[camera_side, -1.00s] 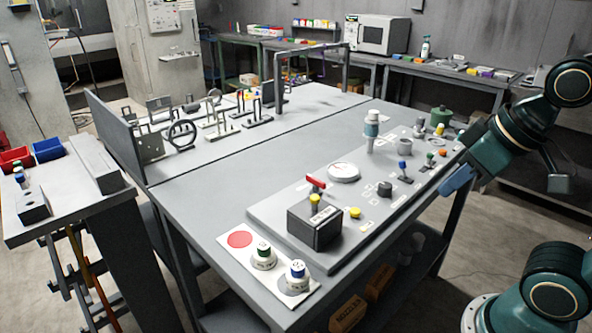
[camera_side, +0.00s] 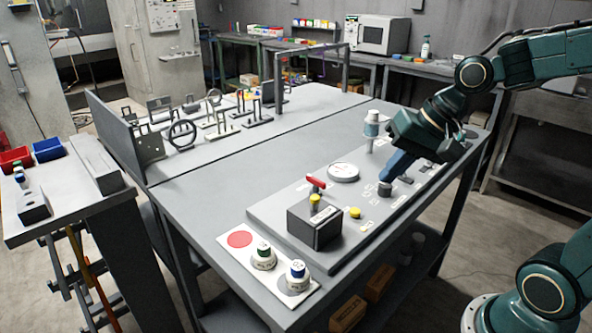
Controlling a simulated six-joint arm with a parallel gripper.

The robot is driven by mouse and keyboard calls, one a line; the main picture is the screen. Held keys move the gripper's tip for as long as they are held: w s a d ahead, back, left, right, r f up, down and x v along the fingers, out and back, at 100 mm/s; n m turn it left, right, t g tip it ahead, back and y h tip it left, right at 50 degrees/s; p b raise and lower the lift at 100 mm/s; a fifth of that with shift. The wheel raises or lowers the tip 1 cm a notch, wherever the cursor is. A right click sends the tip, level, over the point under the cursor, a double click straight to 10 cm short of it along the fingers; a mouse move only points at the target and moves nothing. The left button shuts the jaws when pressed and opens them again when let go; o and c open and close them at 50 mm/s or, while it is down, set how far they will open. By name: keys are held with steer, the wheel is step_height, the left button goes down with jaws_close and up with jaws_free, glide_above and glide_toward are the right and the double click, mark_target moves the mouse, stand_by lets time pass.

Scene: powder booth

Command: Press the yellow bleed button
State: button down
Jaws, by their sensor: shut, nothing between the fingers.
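A yellow button (camera_side: 355,213) sits on the grey panel (camera_side: 285,225), just right of a dark box. A second yellow cap (camera_side: 315,199) shows at the top of the dark box (camera_side: 313,229). The labels are too small to read, so I cannot tell which is the bleed button. My gripper (camera_side: 387,181) is shut and empty, its blue fingers pointing down over the panel, close to a dark knob (camera_side: 384,190). It is apart from both yellow parts, to their right and farther back. My arm hides part of the panel's far end.
A red handle (camera_side: 316,183) stands up behind the box, and a round gauge (camera_side: 343,172) lies beyond it. A white-and-blue post (camera_side: 371,128) rises behind my gripper.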

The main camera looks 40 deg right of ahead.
mark_target(355, 212)
steer(key=w+d+f+m+t+y, duration=0.1)
steer(key=w+d+f+m+y, duration=0.3)
steer(key=w+m, duration=0.5)
steer(key=shift+w+d+f+m+t, duration=0.15)
steer(key=shift+d+f+m+t, duration=0.25)
steer(key=shift+d+m, duration=0.75)
steer(key=shift+d+f, duration=0.1)
steer(key=shift+f, duration=0.05)
steer(key=shift+n, duration=0.25)
steer(key=shift+f, duration=4.3)
steer(key=shift+f, duration=0.15)
steer(key=shift+f, duration=0.3)
steer(key=shift+f, duration=0.4)
steer(key=shift+r, duration=0.85)
